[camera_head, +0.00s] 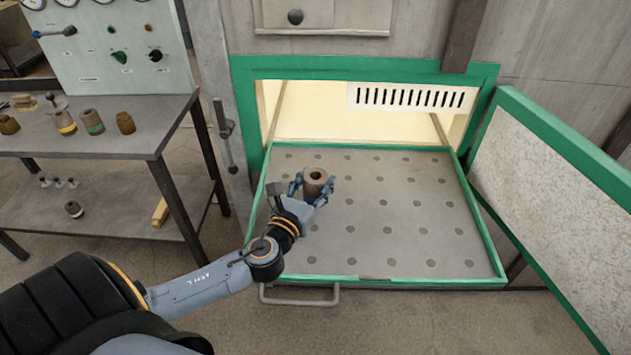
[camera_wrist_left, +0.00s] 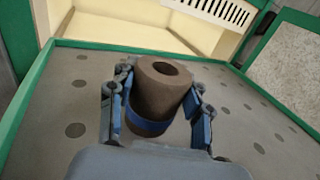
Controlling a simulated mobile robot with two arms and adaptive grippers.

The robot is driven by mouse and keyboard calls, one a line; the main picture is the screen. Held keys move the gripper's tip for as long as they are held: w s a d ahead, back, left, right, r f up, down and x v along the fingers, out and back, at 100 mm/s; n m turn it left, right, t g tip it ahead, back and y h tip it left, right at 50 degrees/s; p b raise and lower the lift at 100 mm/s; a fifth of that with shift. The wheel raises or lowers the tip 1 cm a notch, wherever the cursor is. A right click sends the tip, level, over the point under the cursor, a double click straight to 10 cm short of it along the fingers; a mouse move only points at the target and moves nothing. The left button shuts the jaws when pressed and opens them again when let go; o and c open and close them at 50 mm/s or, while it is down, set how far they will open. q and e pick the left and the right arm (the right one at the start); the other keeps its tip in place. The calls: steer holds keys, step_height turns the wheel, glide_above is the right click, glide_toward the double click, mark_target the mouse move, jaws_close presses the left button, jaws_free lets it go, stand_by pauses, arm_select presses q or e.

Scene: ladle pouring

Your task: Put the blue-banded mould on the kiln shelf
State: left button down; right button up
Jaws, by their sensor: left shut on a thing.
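The blue-banded mould (camera_head: 316,178) is a brown hollow cylinder, held over the pulled-out kiln shelf. Its blue band shows low on its side in the left wrist view (camera_wrist_left: 165,85). My left gripper (camera_head: 312,190) is shut on the mould, with a finger on each side of it in the left wrist view (camera_wrist_left: 160,105). The mould looks about upright; whether its base touches the shelf I cannot tell. The kiln shelf (camera_head: 400,215) is a grey plate with rows of round dark spots and a green rim. My right gripper is not in view.
The kiln door (camera_head: 560,190) stands open at the right. A grey workbench (camera_head: 100,140) at the left holds several moulds, among them a yellow-banded one (camera_head: 65,122) and a green-banded one (camera_head: 92,122). The shelf is otherwise bare. A handle (camera_head: 300,302) sticks out at its front.

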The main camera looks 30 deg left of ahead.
mark_target(311, 189)
arm_select(q)
steer(key=c, duration=0.5)
jaws_free()
steer(key=shift+s, duration=0.25)
steer(key=s, duration=0.4)
steer(key=s+d+b, duration=0.1)
steer(key=s, duration=0.2)
steer(key=shift+d, duration=0.1)
steer(key=shift+r, duration=0.1)
